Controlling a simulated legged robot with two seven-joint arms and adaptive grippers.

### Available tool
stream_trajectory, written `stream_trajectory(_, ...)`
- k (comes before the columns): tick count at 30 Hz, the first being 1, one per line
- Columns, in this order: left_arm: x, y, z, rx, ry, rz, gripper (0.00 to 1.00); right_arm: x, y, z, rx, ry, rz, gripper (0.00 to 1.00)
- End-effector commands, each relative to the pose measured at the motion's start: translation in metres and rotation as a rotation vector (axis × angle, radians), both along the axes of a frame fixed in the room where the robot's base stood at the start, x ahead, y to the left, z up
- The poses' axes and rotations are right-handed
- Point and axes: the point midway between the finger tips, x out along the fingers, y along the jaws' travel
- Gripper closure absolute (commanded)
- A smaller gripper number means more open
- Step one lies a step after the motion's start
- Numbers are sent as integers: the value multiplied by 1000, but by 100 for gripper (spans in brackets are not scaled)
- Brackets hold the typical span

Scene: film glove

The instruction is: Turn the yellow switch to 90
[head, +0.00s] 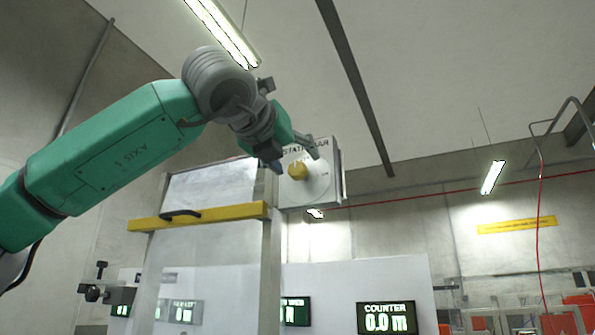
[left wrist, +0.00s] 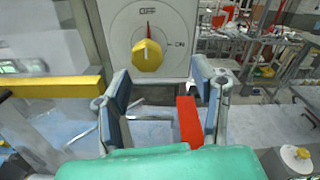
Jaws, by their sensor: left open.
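The yellow switch (head: 298,170) is a knob on the front of a pale box (head: 328,178) mounted on a post. In the left wrist view the yellow switch (left wrist: 147,56) has its white line and a red mark pointing up at OFF, with ON printed to its right. My left gripper (head: 293,150) is beside the box in the head view. In the left wrist view my left gripper (left wrist: 163,100) has its two fingers apart and empty, and the knob shows beyond and above the fingertips, apart from them. My right gripper is in neither view.
A clear panel door with a yellow bar (head: 215,214) and black handle stands left of the box. A counter display (head: 386,317) is on the low white wall. Shelving and clutter (left wrist: 240,40) fill the right of the left wrist view. Open air surrounds the gripper's right side.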

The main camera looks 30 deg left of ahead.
Motion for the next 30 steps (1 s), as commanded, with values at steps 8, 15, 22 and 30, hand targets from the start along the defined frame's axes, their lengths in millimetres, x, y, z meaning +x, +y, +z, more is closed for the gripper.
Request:
stream_trajectory(8,43,29,-3,-19,0,2,47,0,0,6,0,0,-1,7)
stream_trajectory(15,55,29,-5,-17,3,5,47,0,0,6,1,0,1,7)
stream_trajectory(22,52,17,-2,-10,2,8,63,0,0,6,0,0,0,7)
stream_trajectory(30,50,19,-2,-11,-1,-2,98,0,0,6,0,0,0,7)
